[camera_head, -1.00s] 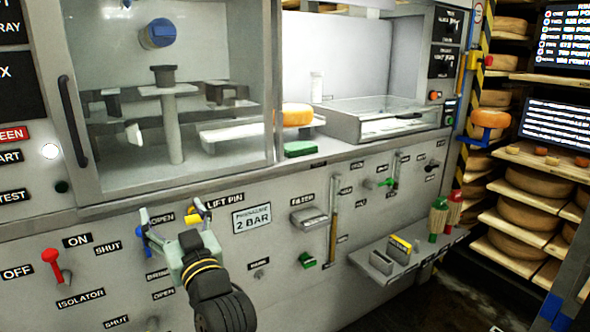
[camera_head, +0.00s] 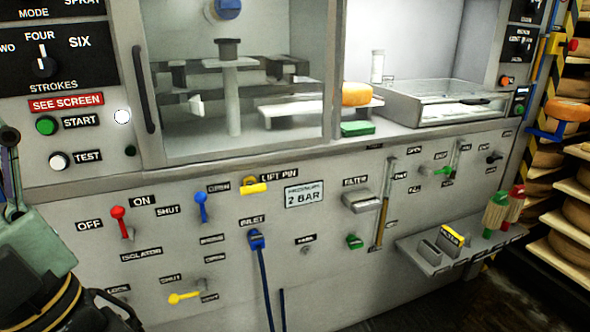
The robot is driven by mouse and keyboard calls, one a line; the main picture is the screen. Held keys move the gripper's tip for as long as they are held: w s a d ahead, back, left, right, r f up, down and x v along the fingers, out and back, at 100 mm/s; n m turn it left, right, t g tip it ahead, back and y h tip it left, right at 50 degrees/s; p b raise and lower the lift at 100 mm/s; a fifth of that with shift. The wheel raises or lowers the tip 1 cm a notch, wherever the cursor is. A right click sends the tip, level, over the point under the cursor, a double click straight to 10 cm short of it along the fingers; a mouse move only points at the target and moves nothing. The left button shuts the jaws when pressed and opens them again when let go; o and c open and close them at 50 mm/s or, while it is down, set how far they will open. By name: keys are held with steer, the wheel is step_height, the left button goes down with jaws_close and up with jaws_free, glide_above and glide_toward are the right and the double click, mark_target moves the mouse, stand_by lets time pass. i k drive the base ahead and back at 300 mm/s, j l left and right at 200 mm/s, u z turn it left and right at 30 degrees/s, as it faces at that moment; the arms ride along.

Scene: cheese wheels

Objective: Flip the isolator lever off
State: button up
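The isolator lever (camera_head: 118,213) has a red ball knob on a short stem and stands on the grey panel at left, above the ISOLATOR label (camera_head: 141,254). The OFF label (camera_head: 89,225) is to its left and the ON label (camera_head: 143,201) to its upper right. The knob points up and slightly left; I cannot tell which setting that is. My gripper (camera_head: 10,165) is at the left edge, left of the lever and apart from it. Its fingers are partly cut off by the frame, so their opening is unclear. Nothing shows held in it.
A blue lever (camera_head: 201,208) stands right of the red one, with a yellow lift pin (camera_head: 254,185) beyond. A yellow lever (camera_head: 184,297) is below. A blue inlet fitting (camera_head: 257,240) has a hanging hose. START (camera_head: 46,125) and TEST (camera_head: 59,161) buttons are above.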

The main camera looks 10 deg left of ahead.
mark_target(117, 211)
steer(key=u, duration=1.3)
steer(key=j+u, duration=0.15)
steer(key=u, duration=0.2)
steer(key=i, duration=0.05)
